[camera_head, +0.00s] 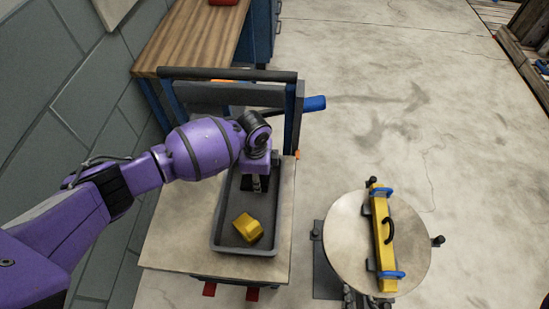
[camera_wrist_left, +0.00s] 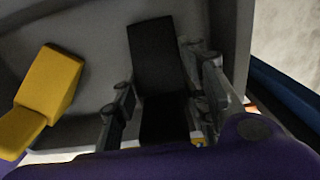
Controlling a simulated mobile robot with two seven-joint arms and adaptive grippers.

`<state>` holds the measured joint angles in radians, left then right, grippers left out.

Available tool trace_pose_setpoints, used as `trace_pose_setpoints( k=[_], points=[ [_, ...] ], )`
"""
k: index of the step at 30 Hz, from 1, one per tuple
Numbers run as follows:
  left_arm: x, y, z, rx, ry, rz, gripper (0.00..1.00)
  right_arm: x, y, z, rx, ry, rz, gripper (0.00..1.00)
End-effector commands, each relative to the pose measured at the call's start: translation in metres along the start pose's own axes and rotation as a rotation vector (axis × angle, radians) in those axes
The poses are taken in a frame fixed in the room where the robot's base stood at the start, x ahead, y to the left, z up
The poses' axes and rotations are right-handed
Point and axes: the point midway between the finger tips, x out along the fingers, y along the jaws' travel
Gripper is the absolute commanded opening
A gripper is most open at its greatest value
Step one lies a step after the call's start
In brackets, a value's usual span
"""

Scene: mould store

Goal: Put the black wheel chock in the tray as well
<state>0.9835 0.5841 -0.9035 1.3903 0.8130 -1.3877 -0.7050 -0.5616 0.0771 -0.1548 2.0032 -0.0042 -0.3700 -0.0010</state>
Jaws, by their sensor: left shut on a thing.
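The grey tray (camera_head: 216,222) stands on a bench top in the head view. A yellow wheel chock (camera_head: 247,228) lies in its near part; it also shows at the left of the left wrist view (camera_wrist_left: 48,85). My left gripper (camera_head: 257,187) points down into the far part of the tray. In the left wrist view my left gripper (camera_wrist_left: 160,108) is shut on the black wheel chock (camera_wrist_left: 157,55), which is between its fingers and over the tray floor. Whether the black chock touches the floor is unclear. In the head view the arm mostly hides it. My right gripper is not in view.
A cart (camera_head: 165,240) with a dark push handle (camera_head: 228,75) carries the tray. A round plate (camera_head: 345,240) with a yellow bar (camera_head: 383,235) stands to the right. A wooden workbench (camera_head: 190,40) is behind. Open concrete floor lies at the right.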

Motion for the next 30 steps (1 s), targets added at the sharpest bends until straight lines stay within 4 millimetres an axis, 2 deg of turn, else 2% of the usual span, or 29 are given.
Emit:
trace_pose_setpoints(
  k=[6, 7, 11, 20, 23, 26, 30],
  points=[
    [0.004, 0.001, 0.000, -0.001, 0.000, 0.002, 0.07, -0.001, 0.001, 0.005, 0.001, -0.008, 0.002, 0.40],
    [0.004, 0.001, 0.000, -0.001, 0.000, 0.002, 0.43, -0.002, 0.001, 0.005, 0.001, -0.008, 0.002, 0.40],
    [0.004, 0.001, 0.000, -0.001, 0.000, 0.001, 0.59, -0.002, 0.001, 0.006, 0.001, -0.009, 0.002, 0.40],
    [0.003, 0.001, 0.001, -0.001, 0.000, 0.001, 0.59, -0.002, 0.001, 0.005, 0.001, -0.008, 0.002, 0.40],
    [-0.003, 0.000, 0.001, 0.000, 0.000, -0.001, 0.59, -0.003, 0.001, 0.002, 0.001, -0.004, 0.002, 0.40],
    [-0.018, -0.001, 0.001, 0.000, 0.000, -0.003, 0.59, -0.003, 0.001, -0.003, 0.002, 0.003, 0.002, 0.40],
    [-0.049, -0.002, 0.000, 0.000, 0.002, -0.005, 0.59, -0.005, 0.001, -0.011, 0.004, 0.016, 0.002, 0.40]
  ],
)
